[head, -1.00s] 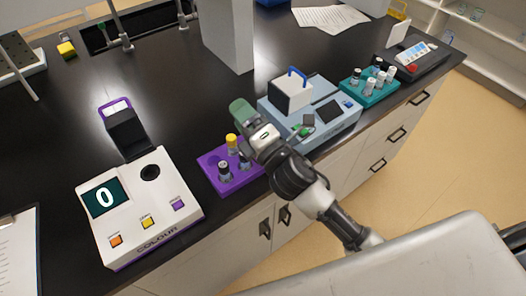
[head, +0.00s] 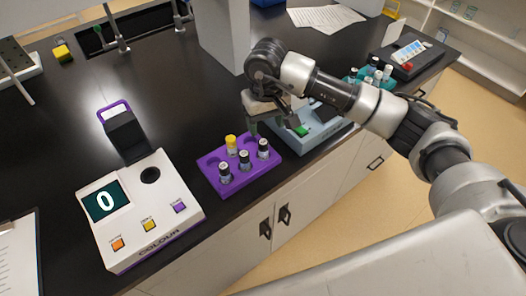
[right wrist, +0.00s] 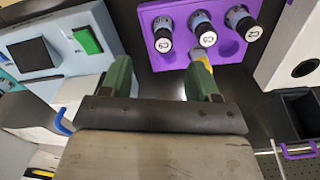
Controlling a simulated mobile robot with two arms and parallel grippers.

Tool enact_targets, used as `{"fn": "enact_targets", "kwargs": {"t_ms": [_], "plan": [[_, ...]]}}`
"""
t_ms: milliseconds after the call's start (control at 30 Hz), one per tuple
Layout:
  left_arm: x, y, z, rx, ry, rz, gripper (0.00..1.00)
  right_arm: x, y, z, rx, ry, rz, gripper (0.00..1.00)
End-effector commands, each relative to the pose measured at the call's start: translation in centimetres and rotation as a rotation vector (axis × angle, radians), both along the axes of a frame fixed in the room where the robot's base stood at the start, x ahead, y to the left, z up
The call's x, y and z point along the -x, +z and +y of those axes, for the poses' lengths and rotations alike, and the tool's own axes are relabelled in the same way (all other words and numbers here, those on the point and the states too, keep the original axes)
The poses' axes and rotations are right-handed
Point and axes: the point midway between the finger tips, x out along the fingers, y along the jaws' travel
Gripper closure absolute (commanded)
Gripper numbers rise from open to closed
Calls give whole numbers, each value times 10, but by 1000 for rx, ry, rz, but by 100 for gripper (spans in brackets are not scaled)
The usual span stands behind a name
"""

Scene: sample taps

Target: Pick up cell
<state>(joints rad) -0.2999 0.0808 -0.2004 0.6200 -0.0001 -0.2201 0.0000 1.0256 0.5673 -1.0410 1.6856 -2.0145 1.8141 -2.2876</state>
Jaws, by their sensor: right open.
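The purple rack (head: 218,185) holds three dark-capped cells (head: 224,172) and one yellow-capped cell (head: 231,145), all upright. In the right wrist view the rack (right wrist: 166,62) is at the top, with the dark-capped cells (right wrist: 200,22) showing round marked ends. The yellow cell (right wrist: 203,58) is partly hidden beside my right finger. My right gripper (head: 268,125) is above and behind the rack's right end, next to the blue-grey device. In the right wrist view its green fingers (right wrist: 160,80) are spread with nothing between them. My left gripper is not in view.
A white colour meter (head: 140,215) reading 0 stands left of the rack, its dark lid raised. The blue-grey device (head: 315,140) is close on the right, partly hidden by my arm. A teal rack (head: 355,78) stands beyond it. Bare black bench lies behind the purple rack.

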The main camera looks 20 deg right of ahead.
Motion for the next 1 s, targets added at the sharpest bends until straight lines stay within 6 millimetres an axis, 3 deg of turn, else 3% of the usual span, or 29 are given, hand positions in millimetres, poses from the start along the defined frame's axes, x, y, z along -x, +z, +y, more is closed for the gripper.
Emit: {"fn": "enact_targets", "kwargs": {"t_ms": [200, 467, 700, 1000], "plan": [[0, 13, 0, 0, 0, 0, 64, 1, -34, 1, 0, 1, 8, 39], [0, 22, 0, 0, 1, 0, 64, 0, -55, 2, -1, 0, 7, 39], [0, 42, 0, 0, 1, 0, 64, -3, -90, 5, -3, 0, 8, 39], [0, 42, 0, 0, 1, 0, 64, -4, -102, 5, -3, 1, 3, 39]]}}
